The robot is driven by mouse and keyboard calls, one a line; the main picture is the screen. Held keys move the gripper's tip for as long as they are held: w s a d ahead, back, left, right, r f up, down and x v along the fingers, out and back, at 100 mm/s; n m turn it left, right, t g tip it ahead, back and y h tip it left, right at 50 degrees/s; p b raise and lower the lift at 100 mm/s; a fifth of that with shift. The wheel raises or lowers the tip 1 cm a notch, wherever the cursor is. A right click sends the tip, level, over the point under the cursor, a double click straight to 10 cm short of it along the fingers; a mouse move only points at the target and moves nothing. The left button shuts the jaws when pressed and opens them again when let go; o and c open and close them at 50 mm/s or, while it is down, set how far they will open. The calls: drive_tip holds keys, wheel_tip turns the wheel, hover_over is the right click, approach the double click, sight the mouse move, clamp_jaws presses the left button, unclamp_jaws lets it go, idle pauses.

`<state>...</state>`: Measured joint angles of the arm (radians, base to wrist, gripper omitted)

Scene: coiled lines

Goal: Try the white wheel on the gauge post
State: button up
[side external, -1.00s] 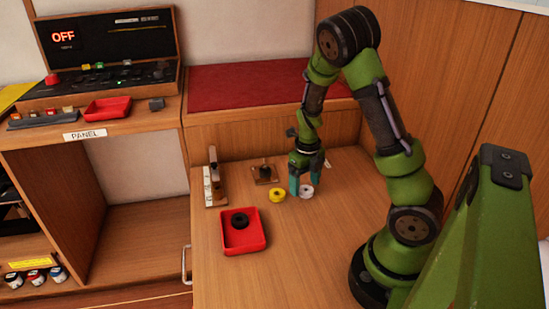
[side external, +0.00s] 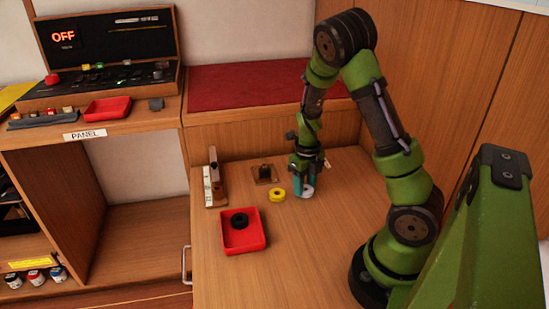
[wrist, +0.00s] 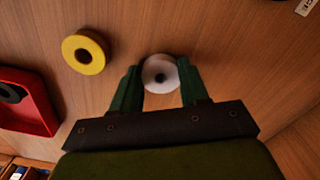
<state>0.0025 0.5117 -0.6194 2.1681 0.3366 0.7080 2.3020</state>
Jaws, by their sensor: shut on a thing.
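The white wheel (side external: 307,193) is between the teal fingers of my gripper (side external: 303,188), at the right of the yellow wheel. In the wrist view the white wheel (wrist: 160,76) shows its dark centre hole, with a finger of my gripper (wrist: 159,78) against each side. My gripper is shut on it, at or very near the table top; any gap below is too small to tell. The gauge post (side external: 265,169), a short dark post on a square wooden base, stands behind and left of my gripper, with no wheel on it. It is not in the wrist view.
A yellow wheel (side external: 278,195) lies close to the left of my gripper. A red tray (side external: 259,240) holding a black wheel (side external: 240,221) sits nearer the front. A wooden stand with a white strip (side external: 208,187) is at the left edge. The table's front right is clear.

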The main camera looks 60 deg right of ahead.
sight(307, 187)
wheel_tip(307, 187, up, 9)
drive_tip(key=w+d, duration=0.1)
drive_tip(key=d, duration=0.3)
drive_tip(key=w+d, duration=0.2)
drive_tip(key=d, duration=0.3)
drive_tip(key=w+d, duration=0.1)
drive_tip(key=d, duration=0.4)
drive_tip(key=shift+w+f, duration=0.15)
drive_tip(key=shift+w, duration=0.05)
drive_tip(key=shift+d+f+m, duration=0.1)
drive_tip(key=shift+f+m, duration=0.2)
drive_tip(key=shift+f, duration=1.25)
drive_tip(key=shift+f, duration=0.35)
drive_tip(key=shift+f, duration=0.45)
drive_tip(key=shift+f, duration=0.1)
idle(2.5)
drive_tip(key=shift+r, duration=0.25)
idle(0.8)
